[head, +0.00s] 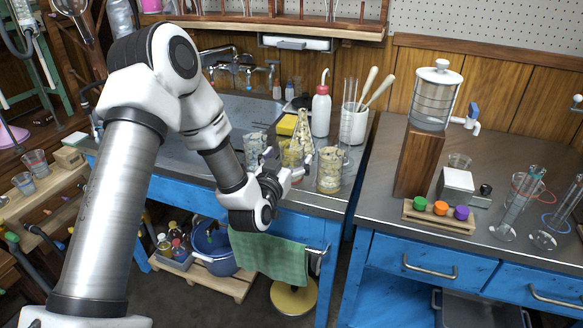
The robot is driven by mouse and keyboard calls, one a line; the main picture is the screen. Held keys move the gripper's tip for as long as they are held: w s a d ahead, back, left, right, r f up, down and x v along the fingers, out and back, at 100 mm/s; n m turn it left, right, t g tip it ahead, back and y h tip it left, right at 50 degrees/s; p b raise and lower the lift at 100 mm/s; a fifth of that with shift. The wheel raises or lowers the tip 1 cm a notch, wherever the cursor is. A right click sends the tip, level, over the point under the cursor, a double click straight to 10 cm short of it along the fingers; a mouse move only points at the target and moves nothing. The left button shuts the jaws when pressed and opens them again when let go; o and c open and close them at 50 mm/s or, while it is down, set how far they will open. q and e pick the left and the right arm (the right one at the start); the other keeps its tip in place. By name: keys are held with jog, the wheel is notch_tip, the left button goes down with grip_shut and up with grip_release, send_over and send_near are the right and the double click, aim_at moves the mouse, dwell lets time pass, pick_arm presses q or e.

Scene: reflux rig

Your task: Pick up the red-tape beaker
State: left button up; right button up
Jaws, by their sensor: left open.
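My left gripper (288,167) reaches over the front edge of the sink bench. It is open, and its fingers point toward a group of stained glass vessels. A stained beaker (330,171) stands upright just to the right of the fingers. Another stained beaker (291,152) is behind the fingers and partly hidden by them. A clear beaker (255,147) stands to their left. I cannot make out red tape on any of these, so I cannot tell which is the red-tape beaker. My right gripper is not in view.
A conical flask (303,128), a white wash bottle with a red cap (321,110) and a pot of pestles (355,122) stand behind the beakers. A green towel (268,256) hangs below. The right bench holds a wooden block (418,162) and coloured stoppers (440,208).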

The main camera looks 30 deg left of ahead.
pick_arm(q)
jog(key=shift+x, duration=1.15)
jog(key=shift+d, duration=0.1)
jog(key=c, duration=1.3)
jog(key=shift+c, duration=0.2)
jog(key=shift+r, duration=0.1)
jog(key=shift+r+p, duration=0.45)
jog(key=shift+r, duration=1.05)
jog(key=shift+s+r, duration=0.15)
jog(key=shift+r, duration=0.05)
jog(key=p, duration=1)
send_near(291, 141)
jog(key=s+r, duration=0.3)
jog(key=s, duration=0.4)
jog(key=shift+s+r+p, duration=0.1)
jog(key=shift+s+p, duration=0.6)
